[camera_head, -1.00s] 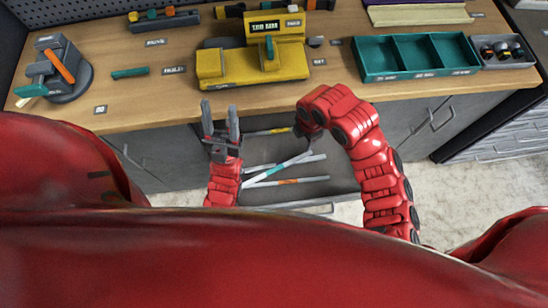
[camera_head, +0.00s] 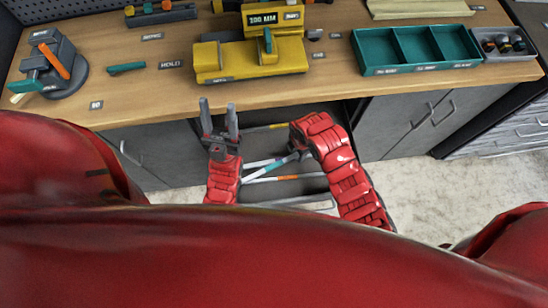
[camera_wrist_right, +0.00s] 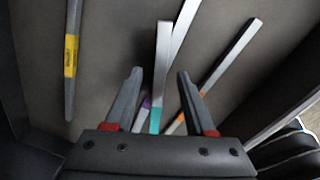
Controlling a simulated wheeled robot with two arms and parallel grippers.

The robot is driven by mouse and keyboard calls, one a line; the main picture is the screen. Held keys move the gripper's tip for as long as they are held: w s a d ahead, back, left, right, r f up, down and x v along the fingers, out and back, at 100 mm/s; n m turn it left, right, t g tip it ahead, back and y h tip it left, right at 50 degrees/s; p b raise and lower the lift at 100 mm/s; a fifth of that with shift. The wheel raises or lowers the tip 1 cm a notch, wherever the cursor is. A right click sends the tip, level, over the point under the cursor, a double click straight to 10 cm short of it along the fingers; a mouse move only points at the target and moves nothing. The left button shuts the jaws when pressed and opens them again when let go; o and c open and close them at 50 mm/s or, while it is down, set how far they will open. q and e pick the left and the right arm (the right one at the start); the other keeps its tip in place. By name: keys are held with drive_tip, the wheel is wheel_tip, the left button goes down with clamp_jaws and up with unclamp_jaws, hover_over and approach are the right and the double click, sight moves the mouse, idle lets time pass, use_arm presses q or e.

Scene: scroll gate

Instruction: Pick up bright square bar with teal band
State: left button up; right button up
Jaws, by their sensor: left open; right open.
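The bright bar with the teal band (camera_head: 270,170) lies among other bars in the open drawer below the bench. In the right wrist view this bar (camera_wrist_right: 162,60) runs up the picture, with its teal band low between my fingers. My right gripper (camera_wrist_right: 160,72) is open, one finger on each side of the bar in the picture; I cannot tell if the fingers are down around it. In the head view my right arm mostly hides that gripper. My left gripper (camera_head: 218,104) is open and empty, fingers pointing up, left of the drawer bars.
A purple-banded bar (camera_wrist_right: 184,25) crosses close beside the teal one. An orange-banded bar (camera_wrist_right: 231,52) lies to the right, a dark yellow-banded bar (camera_wrist_right: 72,50) to the left. The bench edge is above the drawer, with a yellow fixture (camera_head: 250,62) and teal tray (camera_head: 417,50) on top.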

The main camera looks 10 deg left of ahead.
drive_tip(key=shift+f, duration=0.45)
clamp_jaws()
idle(1.1)
